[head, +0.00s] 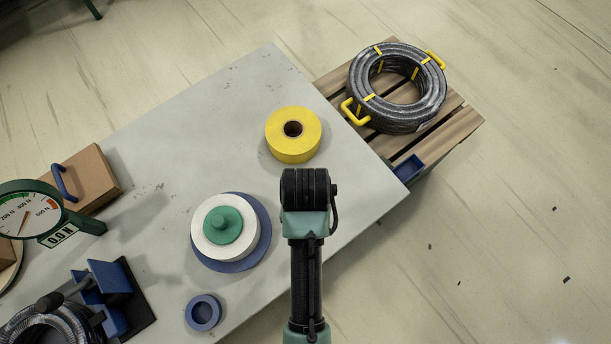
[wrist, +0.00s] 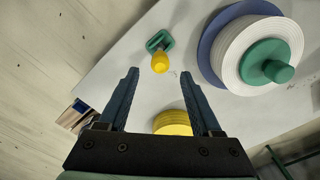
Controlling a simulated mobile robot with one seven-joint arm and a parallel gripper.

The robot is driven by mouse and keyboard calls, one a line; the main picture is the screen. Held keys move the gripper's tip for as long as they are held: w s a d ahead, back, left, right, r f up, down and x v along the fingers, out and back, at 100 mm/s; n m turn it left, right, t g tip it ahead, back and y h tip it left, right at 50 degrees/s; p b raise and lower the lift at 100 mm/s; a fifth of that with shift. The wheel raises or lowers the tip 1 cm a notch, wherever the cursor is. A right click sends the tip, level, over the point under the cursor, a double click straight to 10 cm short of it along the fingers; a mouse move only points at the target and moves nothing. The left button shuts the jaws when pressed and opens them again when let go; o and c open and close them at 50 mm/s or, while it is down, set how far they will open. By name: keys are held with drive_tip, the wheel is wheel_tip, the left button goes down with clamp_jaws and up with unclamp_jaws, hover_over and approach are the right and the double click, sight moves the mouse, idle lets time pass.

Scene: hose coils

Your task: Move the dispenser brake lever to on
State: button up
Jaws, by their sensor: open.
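In the wrist view, a small green bracket (wrist: 157,40) with a yellow knob (wrist: 160,63) stands on the grey table; this looks like the brake lever. I cannot read its on or off setting. Beside it is the dispenser, a white reel (wrist: 250,50) with a green hub on a blue disc; it also shows in the head view (head: 207,245). My gripper (wrist: 158,74) is open and empty, its fingertips pointing toward the yellow knob, which appears between and just beyond them. In the head view my arm hides the gripper and the lever.
A yellow roll (head: 290,150) stands on the grey table (head: 235,95). A blue ring (head: 203,313), a dial gauge (head: 30,212), a brown box (head: 95,178) and a clamped hose lie left. A hose coil (head: 400,115) sits on a wooden pallet (head: 455,125) at the back right.

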wheel_tip(320, 180, down, 6)
drive_tip(key=shift+f, duration=0.25)
drive_tip(key=shift+w+f, duration=0.15)
drive_tip(key=shift+f, duration=0.25)
drive_tip(key=shift+c, duration=0.3)
clamp_jaws()
drive_tip(key=shift+r, duration=0.1)
idle(0.8)
